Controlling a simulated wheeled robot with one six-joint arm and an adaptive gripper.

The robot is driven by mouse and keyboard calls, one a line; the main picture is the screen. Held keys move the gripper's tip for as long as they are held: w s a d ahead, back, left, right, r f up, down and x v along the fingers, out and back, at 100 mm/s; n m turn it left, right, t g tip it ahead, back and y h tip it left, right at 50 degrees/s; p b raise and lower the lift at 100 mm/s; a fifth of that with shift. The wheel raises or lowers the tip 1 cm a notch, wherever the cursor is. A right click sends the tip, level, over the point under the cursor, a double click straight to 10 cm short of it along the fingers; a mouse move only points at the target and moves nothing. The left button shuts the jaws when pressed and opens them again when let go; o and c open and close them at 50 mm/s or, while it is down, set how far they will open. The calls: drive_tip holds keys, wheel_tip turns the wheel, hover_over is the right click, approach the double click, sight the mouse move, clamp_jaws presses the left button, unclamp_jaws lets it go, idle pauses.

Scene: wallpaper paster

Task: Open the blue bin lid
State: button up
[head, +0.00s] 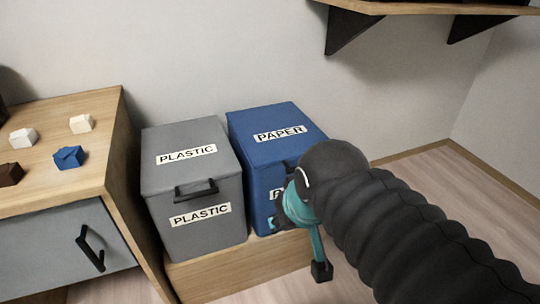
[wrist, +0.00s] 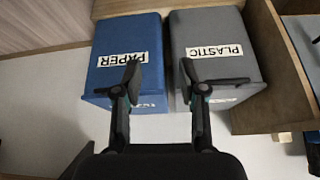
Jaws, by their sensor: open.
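The blue bin (head: 275,140) stands with its lid shut and a PAPER label (head: 279,133) on top. Its front carries a second label, mostly hidden by my gripper, and part of a dark handle shows at the lid's front edge. In the wrist view the blue bin (wrist: 125,55) is at the upper left, upside down. My gripper (wrist: 160,72) is open and empty, its left finger over the blue bin's front area and its right finger by the grey bin. In the head view my gripper (head: 298,240) is in front of the blue bin's right front; contact cannot be told.
A grey PLASTIC bin (head: 188,175) with a dark handle (head: 196,190) stands close on the left, lid shut. Both stand on a low wooden platform (head: 220,276). A wooden cabinet (head: 115,150) holding small blocks is farther left. A shelf (head: 430,7) hangs above right.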

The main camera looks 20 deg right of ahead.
drive_tip(key=w+d+r+m+g+b, duration=0.35)
drive_tip(key=w+d+m, duration=0.35)
drive_tip(key=w+m, duration=0.3)
drive_tip(key=w+d+r+m+g+b, duration=0.2)
drive_tip(key=w+d+r+m+b, duration=0.15)
drive_tip(key=w+d+m, duration=0.55)
drive_tip(key=shift+n, duration=0.9)
drive_tip(key=f+b, duration=0.1)
drive_tip(key=f, duration=0.3)
drive_tip(key=w+a+f+b, duration=0.1)
drive_tip(key=f, duration=0.3)
drive_tip(key=w+a+f, duration=0.1)
drive_tip(key=f, duration=0.3)
drive_tip(key=shift+a+f+b, duration=0.25)
drive_tip(key=shift+f+b, duration=0.05)
drive_tip(key=shift+b, duration=0.1)
clamp_jaws()
